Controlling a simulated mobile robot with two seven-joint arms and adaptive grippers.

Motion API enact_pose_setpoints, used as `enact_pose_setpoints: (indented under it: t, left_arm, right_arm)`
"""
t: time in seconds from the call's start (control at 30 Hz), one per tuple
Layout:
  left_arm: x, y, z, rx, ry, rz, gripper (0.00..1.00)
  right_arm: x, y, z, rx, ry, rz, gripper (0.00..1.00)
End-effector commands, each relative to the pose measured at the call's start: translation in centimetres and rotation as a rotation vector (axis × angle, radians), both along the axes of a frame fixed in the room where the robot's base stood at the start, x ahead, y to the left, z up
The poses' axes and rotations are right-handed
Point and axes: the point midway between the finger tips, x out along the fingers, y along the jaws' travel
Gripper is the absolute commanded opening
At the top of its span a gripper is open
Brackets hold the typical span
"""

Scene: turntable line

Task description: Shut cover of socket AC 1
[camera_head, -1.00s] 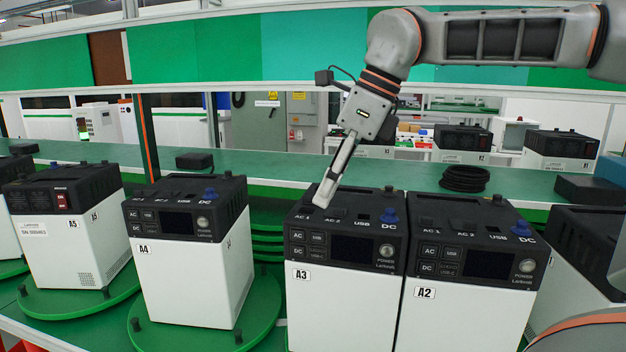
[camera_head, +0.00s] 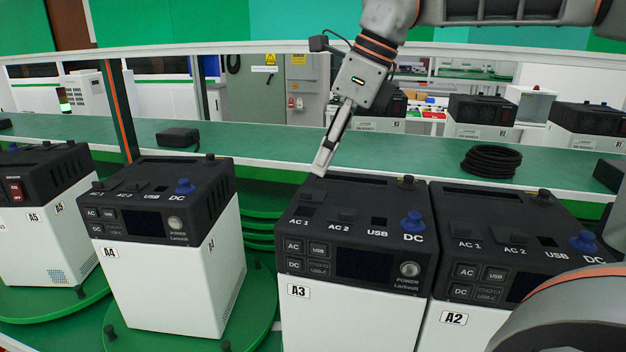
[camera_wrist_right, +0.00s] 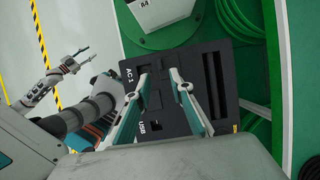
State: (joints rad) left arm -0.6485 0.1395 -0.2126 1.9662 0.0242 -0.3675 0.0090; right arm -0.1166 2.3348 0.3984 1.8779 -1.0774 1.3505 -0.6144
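Box A3 (camera_head: 350,265) is white with a black top, in the middle of the head view. Its AC 1 cover (camera_head: 313,196) appears raised behind a dark socket opening; its exact angle is hard to tell. The AC 2 cover (camera_head: 347,215) is beside it. My right gripper (camera_head: 322,165) is above the back left edge of A3, behind the AC 1 cover and apparently empty. The right wrist view shows its two fingers (camera_wrist_right: 160,75) apart over the black top (camera_wrist_right: 170,115). My left gripper (camera_wrist_right: 84,56) shows small there, fingers apart, away from the boxes.
Box A2 (camera_head: 480,317) stands close to the right of A3. Box A4 (camera_head: 160,285) stands to the left on a green turntable (camera_head: 118,335). A black cable coil (camera_head: 490,160) lies on the green shelf (camera_head: 400,155) behind. Blue knobs rise near the DC sockets.

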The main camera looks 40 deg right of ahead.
Motion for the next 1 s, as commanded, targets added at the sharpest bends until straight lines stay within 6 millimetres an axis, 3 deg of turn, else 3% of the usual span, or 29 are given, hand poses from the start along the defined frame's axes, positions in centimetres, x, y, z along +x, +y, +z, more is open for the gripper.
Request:
enact_pose_setpoints:
  t: [0.33,0.73,0.77,0.83,1.0]
  left_arm:
    - [-0.4,0.1,-0.6,0.003,0.013,0.0,0.4]
    - [-0.1,0.1,-0.2,0.002,0.004,0.0,0.4]
    - [0.0,0.1,-0.2,0.002,0.003,0.0,0.4]
    - [0.0,0.0,-0.1,0.001,0.001,0.0,0.4]
    - [0.0,0.0,0.0,0.001,0.0,-0.001,0.4]
  right_arm:
    - [1.4,1.2,-4.7,0.0,0.001,0.001,0.22]
    - [1.7,1.5,-5.5,0.001,-0.001,-0.001,0.22]
    - [1.7,1.5,-5.5,0.001,-0.001,-0.001,0.2]
    - [1.7,1.5,-5.5,0.001,-0.001,-0.001,0.01]
    - [1.7,1.5,-5.5,0.001,-0.001,0.0,0.0]
